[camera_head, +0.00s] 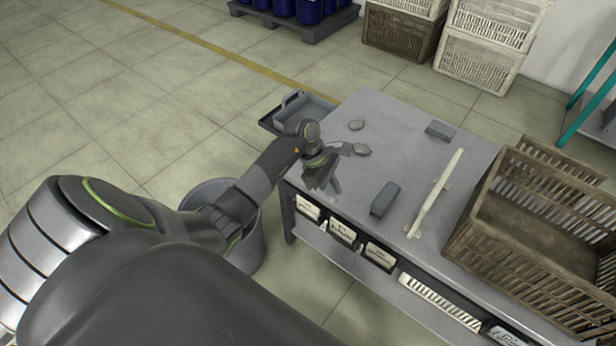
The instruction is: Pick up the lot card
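My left gripper (325,187) is over the near left corner of the grey table (412,185), with its fingers pointing down. The fingers look apart, with nothing seen between them. Several pale cards with dark writing sit in holders along the table's front: a left one (308,207), a middle one (342,231) and a right one (380,255). The writing is too small to read, so I cannot tell which is the lot card. The gripper is just above the left and middle cards. My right gripper is not in view.
A grey bin (250,240) stands left of the table.

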